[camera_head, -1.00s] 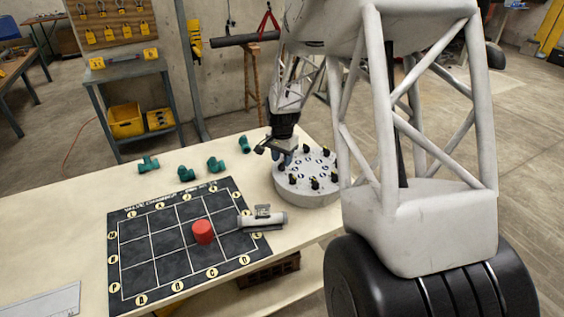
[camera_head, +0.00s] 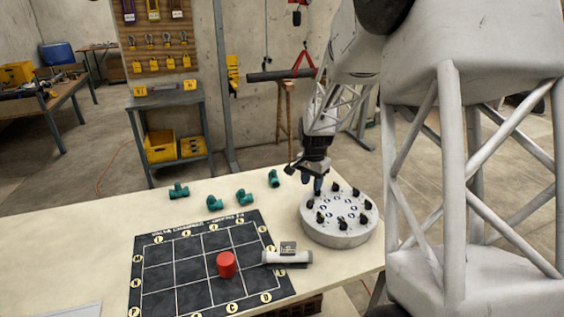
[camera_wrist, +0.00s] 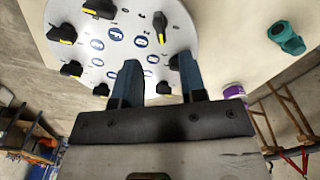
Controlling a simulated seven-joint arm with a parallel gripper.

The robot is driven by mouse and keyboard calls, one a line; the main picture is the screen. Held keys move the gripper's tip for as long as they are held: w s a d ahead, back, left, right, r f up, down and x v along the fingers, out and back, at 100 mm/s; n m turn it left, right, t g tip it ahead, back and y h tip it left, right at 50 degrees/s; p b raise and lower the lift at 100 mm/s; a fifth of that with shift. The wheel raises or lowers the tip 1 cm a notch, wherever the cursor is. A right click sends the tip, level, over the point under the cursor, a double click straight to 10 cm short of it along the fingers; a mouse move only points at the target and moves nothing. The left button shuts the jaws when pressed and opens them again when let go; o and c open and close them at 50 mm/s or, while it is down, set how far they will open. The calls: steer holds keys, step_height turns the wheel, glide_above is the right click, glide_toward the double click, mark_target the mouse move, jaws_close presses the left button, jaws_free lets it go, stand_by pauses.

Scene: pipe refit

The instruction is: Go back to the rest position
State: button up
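My gripper (camera_head: 313,184) hangs at the upper left edge of the round grey disc (camera_head: 339,234), which carries several black knobs. In the wrist view, the two blue fingers of my gripper (camera_wrist: 160,75) stand apart with nothing between them. The disc (camera_wrist: 130,20) shows beyond the fingertips, with yellow-marked black knobs and blue-ringed marks. A gap between fingers and disc is hard to judge.
A black grid mat (camera_head: 167,276) lies on the table (camera_head: 60,235), with a red cylinder (camera_head: 226,264) on it. A light pipe piece (camera_head: 287,258) lies at its right edge. Several green fittings (camera_head: 245,197) lie behind the mat. A shelf cart (camera_head: 168,100) stands beyond.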

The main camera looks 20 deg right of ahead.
steer(key=s+a+r+n+t, duration=0.1)
steer(key=s+a+r+n, duration=0.2)
steer(key=s+a+r, duration=0.4)
steer(key=s+a+r+n, duration=0.3)
steer(key=s+a+r, duration=0.25)
steer(key=s, duration=0.45)
steer(key=s+a+r+n, duration=0.1)
steer(key=s+a+n, duration=0.2)
steer(key=s, duration=0.7)
steer(key=s+a+r+n+t, duration=0.1)
steer(key=s+a+r+n, duration=0.1)
steer(key=s, duration=0.8)
steer(key=shift+s+a+n+t, duration=0.15)
steer(key=shift+a+n+t, duration=0.2)
steer(key=shift+a, duration=0.35)
